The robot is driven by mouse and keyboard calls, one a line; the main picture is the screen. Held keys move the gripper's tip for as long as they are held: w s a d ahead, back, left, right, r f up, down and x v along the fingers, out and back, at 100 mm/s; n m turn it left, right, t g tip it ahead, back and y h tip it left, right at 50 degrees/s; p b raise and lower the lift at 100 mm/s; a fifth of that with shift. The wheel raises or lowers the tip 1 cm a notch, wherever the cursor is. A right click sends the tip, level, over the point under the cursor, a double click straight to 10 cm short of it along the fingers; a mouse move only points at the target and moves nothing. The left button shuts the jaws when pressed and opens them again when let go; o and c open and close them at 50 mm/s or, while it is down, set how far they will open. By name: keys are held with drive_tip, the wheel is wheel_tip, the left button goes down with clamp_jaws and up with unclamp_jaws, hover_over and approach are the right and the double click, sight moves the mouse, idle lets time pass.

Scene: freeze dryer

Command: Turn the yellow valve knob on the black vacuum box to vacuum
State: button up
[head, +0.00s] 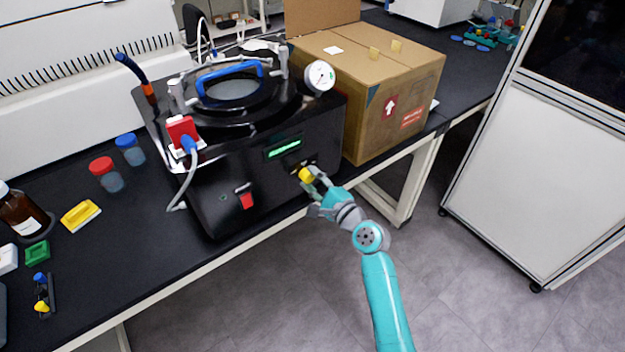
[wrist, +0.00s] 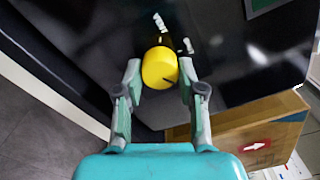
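The black vacuum box (head: 225,175) stands on the dark bench, with a green-lit display and a red switch on its front. The yellow valve knob (head: 306,174) sits on its front face below the display, and it also shows in the wrist view (wrist: 160,68). A dark line marks the knob's lower right. My gripper (head: 312,178) is at the knob. In the wrist view its two fingers (wrist: 158,75) stand on either side of the knob, open, with a small gap on each side. White marks beside the knob are too blurred to read.
A cardboard box (head: 385,95) stands right of the vacuum box, close to it. A pressure gauge (head: 319,76) rises from the vacuum box's top right. A grey cable (head: 188,180) hangs at its left. The floor in front of the bench is clear.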

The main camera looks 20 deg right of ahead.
drive_tip(key=o, duration=0.4)
drive_tip(key=v, duration=1.2)
drive_tip(key=s+a+f+n+g+h, duration=0.1)
drive_tip(key=s+f+n+h, duration=0.1)
drive_tip(key=s+f, duration=0.35)
drive_tip(key=s+a+f+n+h, duration=0.1)
drive_tip(key=s+f+n+h, duration=0.1)
drive_tip(key=s, duration=0.6)
drive_tip(key=s+f+n+g+h, duration=0.1)
drive_tip(key=s+f+n, duration=0.15)
drive_tip(key=s, duration=0.45)
drive_tip(key=s+r+n, duration=0.2)
drive_tip(key=s+n, duration=0.2)
drive_tip(key=s, duration=0.3)
drive_tip(key=s+a+r+n, duration=0.1)
drive_tip(key=s+r+n, duration=0.2)
drive_tip(key=s+n, duration=0.2)
drive_tip(key=s+a+r+n, duration=0.1)
drive_tip(key=s+r+n, duration=0.2)
drive_tip(key=s, duration=0.6)
drive_tip(key=shift+s+r+n+h, duration=0.15)
drive_tip(key=shift+n+h, duration=0.15)
drive_tip(key=shift+n, duration=0.35)
